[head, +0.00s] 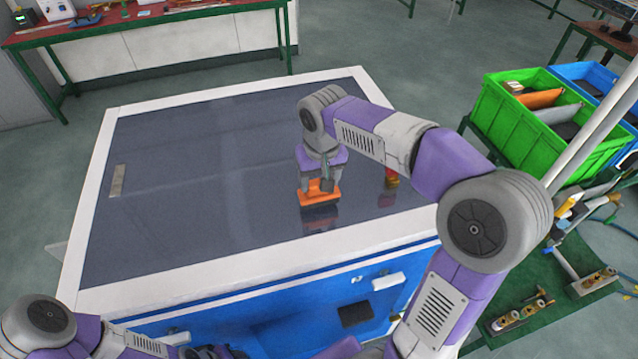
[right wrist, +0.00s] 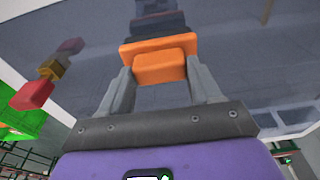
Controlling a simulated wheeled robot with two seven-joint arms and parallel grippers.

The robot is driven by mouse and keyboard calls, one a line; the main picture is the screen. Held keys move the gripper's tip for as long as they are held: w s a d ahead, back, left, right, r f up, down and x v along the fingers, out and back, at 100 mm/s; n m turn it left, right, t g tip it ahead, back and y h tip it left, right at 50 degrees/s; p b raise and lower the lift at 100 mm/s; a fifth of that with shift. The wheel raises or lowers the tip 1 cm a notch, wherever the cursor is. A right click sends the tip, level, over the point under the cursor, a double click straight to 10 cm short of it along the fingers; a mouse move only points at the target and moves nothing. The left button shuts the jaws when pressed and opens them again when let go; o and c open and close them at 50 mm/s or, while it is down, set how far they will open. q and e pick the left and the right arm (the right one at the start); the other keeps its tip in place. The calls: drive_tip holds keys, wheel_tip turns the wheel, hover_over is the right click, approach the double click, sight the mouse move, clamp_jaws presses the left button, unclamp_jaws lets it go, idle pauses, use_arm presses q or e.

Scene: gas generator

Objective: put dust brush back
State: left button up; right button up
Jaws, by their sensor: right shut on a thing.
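The orange dust brush (head: 319,192) is between the fingers of my right gripper (head: 318,184), over the front right part of a dark, glossy tabletop. In the right wrist view the orange brush (right wrist: 159,66) sits between the two grey fingertips of the gripper (right wrist: 160,75), which is shut on it. A blurred reflection shows on the glossy top below it. I cannot tell whether the brush touches the surface. My left arm shows at the bottom left edge, but its gripper is out of the picture.
The dark tabletop (head: 190,180) with its white rim is mostly clear. A small red and yellow item (head: 391,179) stands right of the brush, behind my arm; it also shows in the wrist view (right wrist: 50,72). A green crate (head: 540,110) is at right, a red workbench (head: 120,20) at back left.

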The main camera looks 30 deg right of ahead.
sight(322, 198)
drive_tip(key=shift+f, duration=0.85)
drive_tip(key=o, duration=1)
drive_tip(key=shift+r, duration=0.15)
drive_tip(key=r, duration=0.4)
drive_tip(key=s+r+p, duration=0.1)
drive_tip(key=r, duration=0.6)
drive_tip(key=shift+s+a+r, duration=0.2)
drive_tip(key=shift+s+r, duration=0.15)
